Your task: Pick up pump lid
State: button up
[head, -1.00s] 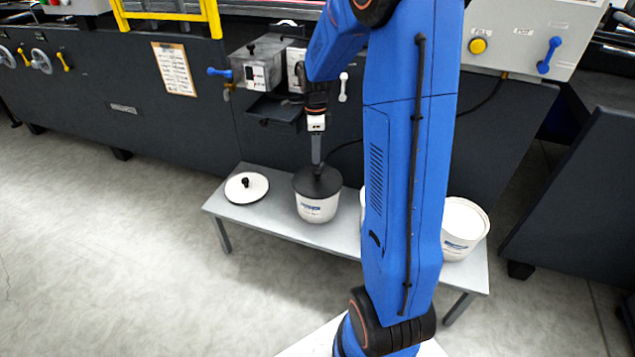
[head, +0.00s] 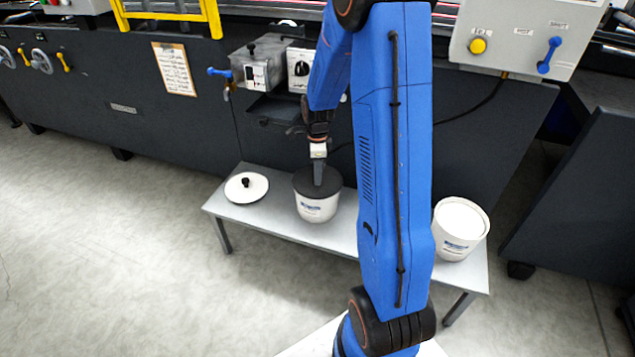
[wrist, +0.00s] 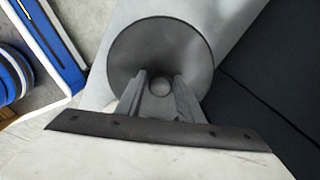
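A dark round lid (head: 303,184) with a central knob sits on a white labelled pot (head: 317,209) on the grey bench. It fills the upper middle of the wrist view (wrist: 160,38), with its knob (wrist: 160,87) visible. My gripper (head: 318,181) points down over this lid. In the wrist view its two fingers (wrist: 160,84) stand apart, one on each side of the knob, with a narrow gap showing. In the head view the fingers hide the knob. A white lid (head: 240,191) with a black knob lies flat on the bench to the left.
The grey bench (head: 275,217) stands before the dark machine (head: 180,115). A white bucket (head: 460,228) stands at the bench's right end. My arm hides part of the bench between. A grey box (head: 258,66) with a blue lever is mounted on the machine above.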

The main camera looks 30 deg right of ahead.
jog(key=shift+c, duration=0.3)
grip_shut()
jog(key=shift+r, duration=0.1)
notch_tip(320, 180, up, 15)
dwell(0.7)
